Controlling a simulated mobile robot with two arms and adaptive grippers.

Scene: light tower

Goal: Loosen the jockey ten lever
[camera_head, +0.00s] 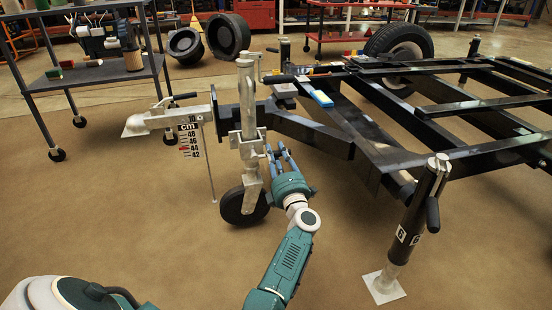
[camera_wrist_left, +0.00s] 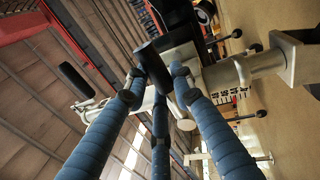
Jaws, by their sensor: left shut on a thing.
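The jockey wheel's pale metal post (camera_head: 246,95) stands upright near the trailer's front in the head view, with its dark wheel (camera_head: 243,205) on the floor below. A clamp bracket (camera_head: 246,141) surrounds the post. My left gripper (camera_head: 279,153) reaches the right side of this clamp from below. Its blue fingers are closed around a dark lever (camera_wrist_left: 153,66), which shows between the fingertips in the left wrist view (camera_wrist_left: 158,76). The lever is mostly hidden by the fingers in the head view. My right gripper is out of view.
The trailer coupling (camera_head: 160,120) sticks out left, beside a centimetre scale (camera_head: 188,135). The black trailer frame (camera_head: 318,132) lies right of my gripper. A dark support leg (camera_head: 417,215) stands at the right. A wheeled cart (camera_head: 95,73) is at the back left. Floor at the front is clear.

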